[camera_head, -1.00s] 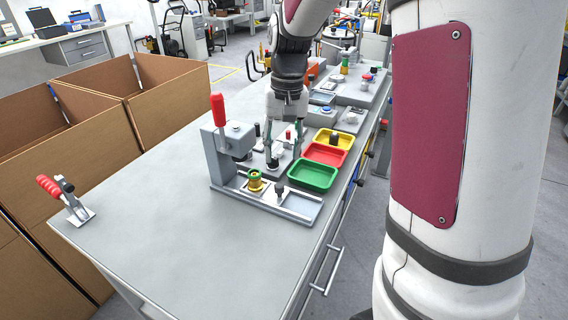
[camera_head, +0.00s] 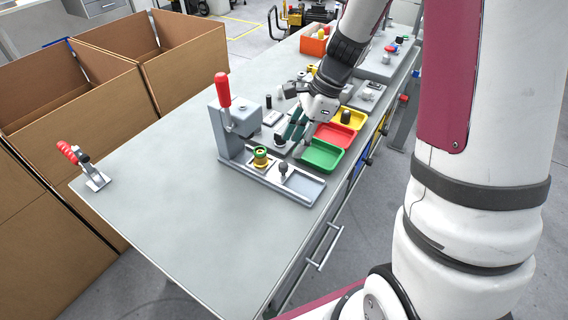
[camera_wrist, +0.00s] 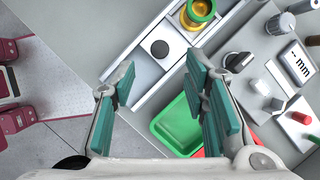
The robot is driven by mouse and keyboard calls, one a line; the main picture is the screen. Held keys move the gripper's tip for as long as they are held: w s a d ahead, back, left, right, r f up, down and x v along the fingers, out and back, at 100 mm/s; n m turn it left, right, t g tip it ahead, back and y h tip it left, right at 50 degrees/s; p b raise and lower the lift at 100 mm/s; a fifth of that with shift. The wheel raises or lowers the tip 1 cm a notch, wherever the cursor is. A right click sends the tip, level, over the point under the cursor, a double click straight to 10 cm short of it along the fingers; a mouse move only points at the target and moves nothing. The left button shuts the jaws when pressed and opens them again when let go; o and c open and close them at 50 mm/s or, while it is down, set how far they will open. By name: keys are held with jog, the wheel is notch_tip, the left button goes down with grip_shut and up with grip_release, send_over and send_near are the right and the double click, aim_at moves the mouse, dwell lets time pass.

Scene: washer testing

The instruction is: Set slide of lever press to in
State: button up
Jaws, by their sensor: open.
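The lever press (camera_head: 227,137) stands on the grey bench with its red-handled lever upright. My gripper (camera_head: 290,133) is open and empty, behind the rail beside the green tray. In the wrist view, the slide's black knob (camera_wrist: 159,49) shows just beyond and between the teal fingers, with the yellow cup (camera_wrist: 200,10) at the top edge.
Green (camera_head: 321,157), red (camera_head: 335,134) and yellow (camera_head: 350,117) trays lie right of my gripper. Small parts and blocks stand behind it. A red-handled toggle clamp (camera_head: 88,168) is at the left bench edge. The front left of the bench (camera_head: 180,215) is clear.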

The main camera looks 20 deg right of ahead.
aim_at(283, 164)
jog(key=b+x, duration=0.1)
jog(key=x, duration=0.7)
jog(key=shift+a+f, duration=0.1)
jog(key=shift+f, duration=0.25)
jog(key=shift+c, duration=0.6)
grip_shut()
